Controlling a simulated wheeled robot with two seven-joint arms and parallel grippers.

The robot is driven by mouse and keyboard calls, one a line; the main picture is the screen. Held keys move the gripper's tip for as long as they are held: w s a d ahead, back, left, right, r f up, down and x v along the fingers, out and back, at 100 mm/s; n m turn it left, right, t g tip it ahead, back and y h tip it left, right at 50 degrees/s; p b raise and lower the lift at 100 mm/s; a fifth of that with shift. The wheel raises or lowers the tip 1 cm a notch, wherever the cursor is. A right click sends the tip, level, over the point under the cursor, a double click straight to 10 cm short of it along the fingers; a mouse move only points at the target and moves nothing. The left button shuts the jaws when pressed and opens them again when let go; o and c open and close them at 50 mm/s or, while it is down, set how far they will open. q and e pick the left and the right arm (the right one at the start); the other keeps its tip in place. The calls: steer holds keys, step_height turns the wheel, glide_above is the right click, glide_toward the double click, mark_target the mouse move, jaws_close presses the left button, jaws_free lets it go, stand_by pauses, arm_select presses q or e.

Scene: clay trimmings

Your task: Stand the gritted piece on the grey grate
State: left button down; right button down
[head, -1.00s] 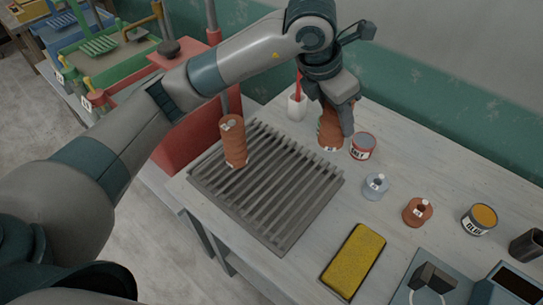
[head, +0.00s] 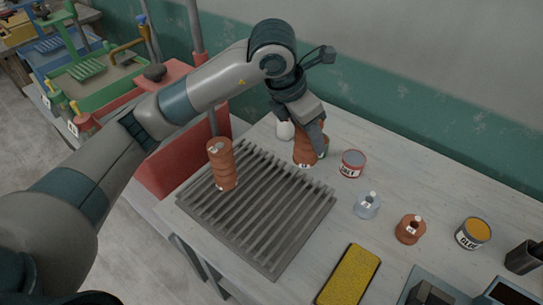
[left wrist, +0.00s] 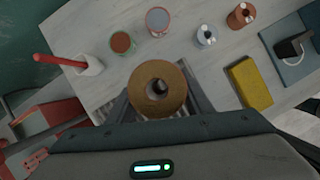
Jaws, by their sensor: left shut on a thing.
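A ribbed orange-brown clay piece (head: 305,152) with a small white label near its base is upright in my left gripper (head: 312,140), to the right of the grate's far end. The left wrist view shows its round top with a central hole (left wrist: 157,88) between the fingers. I cannot tell whether its base touches the table. The grey slatted grate (head: 258,205) lies on the table. Another ribbed orange-brown piece (head: 221,166) stands upright at the grate's far left part. I cannot make out grit on either piece. My right gripper is not in view.
A grey can with a red rim (head: 352,164), a pale bottle (head: 367,205), a brown bottle (head: 409,230), a glue can (head: 472,234) and a yellow sponge (head: 348,276) are to the right. A white pot with a red handle (left wrist: 88,65) is nearby. The grate's middle is clear.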

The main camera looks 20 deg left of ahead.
arm_select(q)
steer(key=a+f+b, duration=0.1)
steer(key=a+f, duration=0.3)
steer(key=a, duration=0.4)
steer(key=shift+w+f, duration=0.3)
steer(key=shift+f, duration=0.05)
